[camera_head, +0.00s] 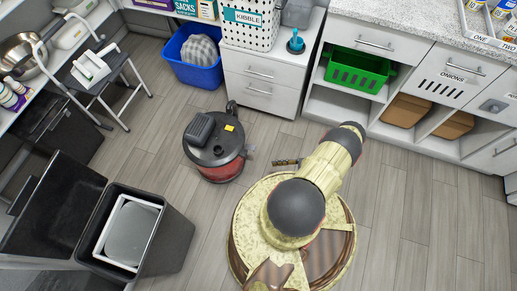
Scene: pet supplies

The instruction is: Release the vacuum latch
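The vacuum (214,158) is a round canister with a dark grey lid, a black handle block on top and a red lower body. It stands upright on the floor left of my arm. A yellow label (229,128) is on its lid. A small grey part (249,150) sticks out on its right side; I cannot tell if it is the latch. A dark brown, narrow part (286,162) shows just left of my arm, apart from the vacuum. It may be the end of my gripper. Whether it is open or shut cannot be made out.
A grey open bin (177,240) stands at lower left, and a folding step stool (110,75) at upper left. A blue bin (190,68) and white drawers (262,85) stand behind the vacuum. Shelves with a green basket (357,70) line the right. Wooden floor is clear around the vacuum.

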